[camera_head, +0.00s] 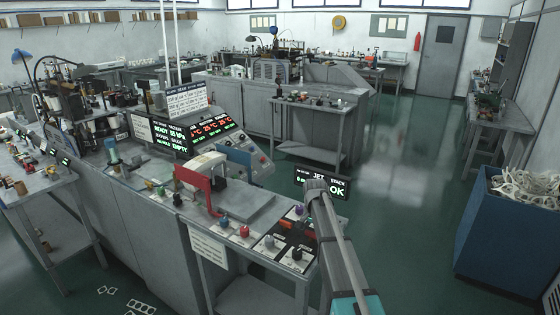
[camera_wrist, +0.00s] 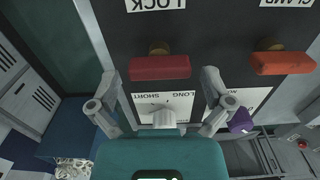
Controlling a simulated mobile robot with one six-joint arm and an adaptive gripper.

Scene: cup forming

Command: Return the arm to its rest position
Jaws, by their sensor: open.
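My arm (camera_head: 340,245) reaches from the bottom right over the front end of the machine bench in the head view. My gripper is not clearly seen there. In the wrist view my gripper (camera_wrist: 160,77) is open, its two fingers spread apart with nothing held between them. A red lever handle (camera_wrist: 160,67) below a LOCK label appears between the fingers. A white selector knob (camera_wrist: 164,117) marked SHORT and LONG shows just in front of the teal gripper body (camera_wrist: 160,156). I cannot tell whether the fingers touch the panel.
An orange-red CLAMP handle (camera_wrist: 283,62) and a purple knob (camera_wrist: 240,121) lie right of the gripper. A small display reading OK (camera_head: 323,183) stands behind my arm. A blue bin (camera_head: 500,235) is at right; open floor (camera_head: 400,180) lies between.

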